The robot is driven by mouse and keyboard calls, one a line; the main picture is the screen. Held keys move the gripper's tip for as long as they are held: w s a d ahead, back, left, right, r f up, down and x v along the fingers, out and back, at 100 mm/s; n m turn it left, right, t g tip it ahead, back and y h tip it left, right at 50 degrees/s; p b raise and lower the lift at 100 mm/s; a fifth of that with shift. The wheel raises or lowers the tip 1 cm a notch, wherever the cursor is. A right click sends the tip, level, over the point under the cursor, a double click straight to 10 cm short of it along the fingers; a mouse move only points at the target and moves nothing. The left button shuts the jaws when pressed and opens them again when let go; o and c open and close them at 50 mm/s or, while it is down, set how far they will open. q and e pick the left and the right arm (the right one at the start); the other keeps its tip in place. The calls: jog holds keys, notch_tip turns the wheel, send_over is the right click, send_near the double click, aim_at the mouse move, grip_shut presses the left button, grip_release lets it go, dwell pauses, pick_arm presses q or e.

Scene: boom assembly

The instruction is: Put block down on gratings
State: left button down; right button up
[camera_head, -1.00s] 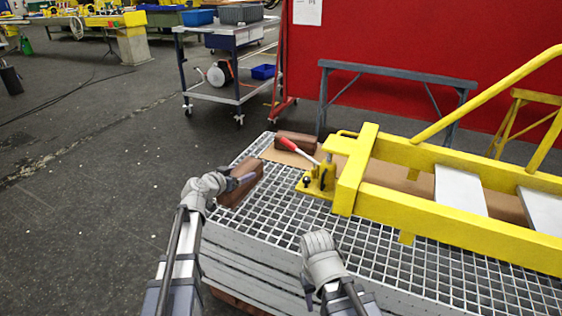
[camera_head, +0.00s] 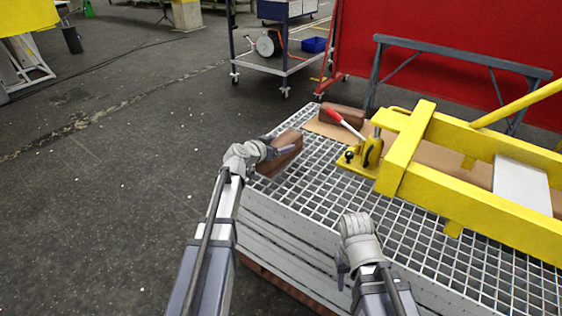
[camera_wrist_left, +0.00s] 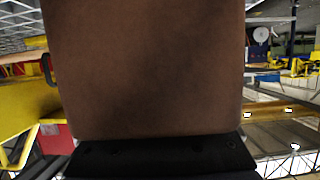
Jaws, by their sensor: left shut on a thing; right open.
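A brown block (camera_head: 283,153) is at the left edge of the stacked gratings (camera_head: 310,182) in the head view. My left gripper (camera_head: 279,151) is shut on it. The block fills the middle of the left wrist view (camera_wrist_left: 150,70). Whether the block touches the grating or hangs just above it, I cannot tell. My right gripper (camera_head: 346,268) is open and empty, low in front of the gratings' near side; its fingertips are partly hidden.
A yellow boom frame (camera_head: 480,205) lies over the gratings at right. A yellow jack with a red handle (camera_head: 362,150) and another brown block (camera_head: 343,113) stand on the far part. Bare grating lies between the held block and the jack. A blue-grey trestle (camera_head: 460,60) stands behind.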

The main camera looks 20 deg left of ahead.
pick_arm(q)
jog(key=shift+f, duration=0.15)
notch_tip(320, 180, down, 4)
jog(key=b, duration=0.3)
jog(key=shift+r+b, duration=0.2)
jog(key=shift+b, duration=0.1)
jog(key=shift+f, duration=0.25)
grip_release()
jog(key=shift+r, duration=0.1)
jog(key=shift+r, duration=0.1)
